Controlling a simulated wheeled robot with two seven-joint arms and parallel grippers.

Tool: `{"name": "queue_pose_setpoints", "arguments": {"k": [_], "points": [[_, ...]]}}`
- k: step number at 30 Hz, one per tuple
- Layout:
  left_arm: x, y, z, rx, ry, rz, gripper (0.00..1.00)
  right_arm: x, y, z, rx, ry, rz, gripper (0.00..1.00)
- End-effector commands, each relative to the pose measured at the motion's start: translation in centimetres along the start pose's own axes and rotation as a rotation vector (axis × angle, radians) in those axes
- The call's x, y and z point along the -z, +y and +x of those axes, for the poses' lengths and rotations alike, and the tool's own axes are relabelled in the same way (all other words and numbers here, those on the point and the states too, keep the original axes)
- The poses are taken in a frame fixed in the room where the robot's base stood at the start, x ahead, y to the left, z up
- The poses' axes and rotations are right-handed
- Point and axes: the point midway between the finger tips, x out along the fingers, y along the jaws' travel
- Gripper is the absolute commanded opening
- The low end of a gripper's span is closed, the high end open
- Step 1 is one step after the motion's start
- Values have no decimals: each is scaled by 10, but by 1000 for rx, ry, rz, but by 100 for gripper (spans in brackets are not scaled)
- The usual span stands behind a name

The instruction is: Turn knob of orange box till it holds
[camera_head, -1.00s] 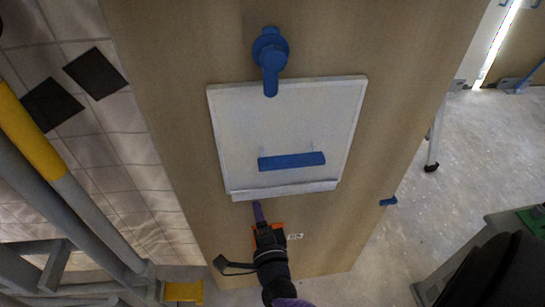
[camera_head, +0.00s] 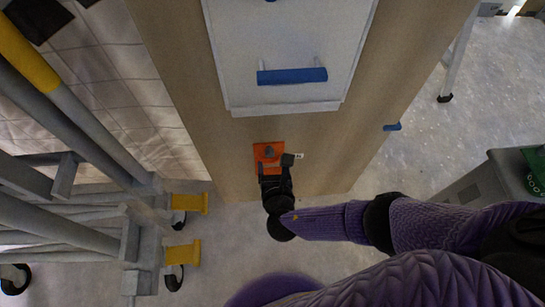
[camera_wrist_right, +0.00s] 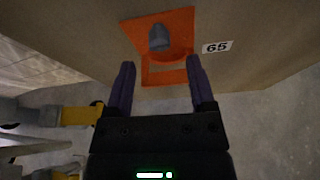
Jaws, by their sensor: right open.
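The orange box (camera_head: 268,155) is on the lower part of the wooden panel, below the white hatch. Its grey knob (camera_head: 269,151) shows at its middle. In the right wrist view the orange box (camera_wrist_right: 160,45) and the grey knob (camera_wrist_right: 158,37) are ahead, a little beyond the fingertips. My right gripper (camera_wrist_right: 158,68) is open, its purple fingers apart below the knob with nothing between them. In the head view my right gripper (camera_head: 273,174) is just below the box, and its fingers are hard to make out. My left gripper is not in view.
A white hatch with a blue handle (camera_head: 292,76) is above the box. A label with "65" (camera_wrist_right: 217,47) is right of it. Grey rails with yellow parts (camera_head: 190,204) stand at the left. A blue piece (camera_head: 392,127) is on the panel's right edge.

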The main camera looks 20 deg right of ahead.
Motion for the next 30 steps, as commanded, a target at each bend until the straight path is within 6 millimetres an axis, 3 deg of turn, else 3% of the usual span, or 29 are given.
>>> {"name": "queue_pose_setpoints", "arguments": {"k": [1,6,14,17,24,30], "points": [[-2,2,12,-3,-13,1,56,8,-1,13,1,4,-1,70],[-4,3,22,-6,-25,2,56,4,0,33,1,4,1,70],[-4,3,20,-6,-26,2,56,0,0,36,0,3,4,70],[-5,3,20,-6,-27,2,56,0,0,35,0,3,4,53],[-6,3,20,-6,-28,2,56,0,0,35,0,4,5,3],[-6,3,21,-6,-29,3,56,2,0,35,-8,6,25,0]]}}
